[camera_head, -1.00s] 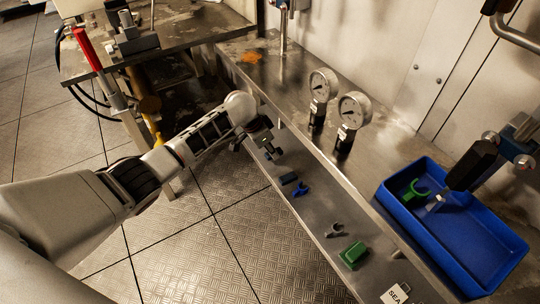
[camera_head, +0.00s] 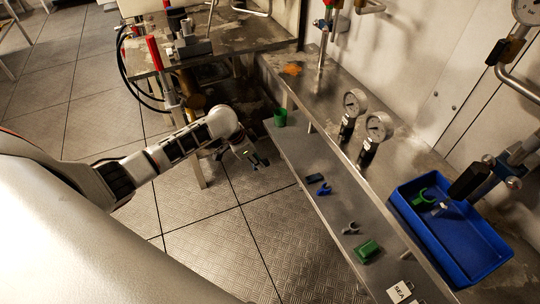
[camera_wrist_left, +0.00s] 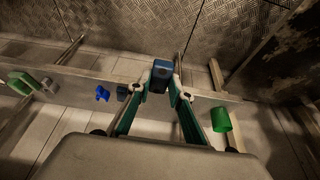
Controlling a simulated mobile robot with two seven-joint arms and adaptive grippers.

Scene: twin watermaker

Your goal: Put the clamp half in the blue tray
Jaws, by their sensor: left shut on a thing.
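My left gripper (camera_head: 252,158) is shut on a small dark blue block (camera_wrist_left: 161,76). It holds the block out over the floor, just left of the narrow metal shelf. In the left wrist view the block sits between the two fingertips (camera_wrist_left: 160,92). The blue tray (camera_head: 418,228) stands on the bench at the right, far from this gripper. A green C-shaped clamp piece (camera_head: 422,197) and a small pale piece lie in it. A grey C-shaped piece (camera_head: 350,229) and a blue one (camera_head: 324,189) lie on the shelf. My right gripper is out of view.
The shelf (camera_head: 300,160) also holds a green cup (camera_head: 280,118), a dark block (camera_head: 314,178), a green block (camera_head: 368,250) and a white label card (camera_head: 400,291). Two gauges (camera_head: 355,102) stand on the bench between shelf and wall. A valve handle (camera_head: 468,181) overhangs the tray.

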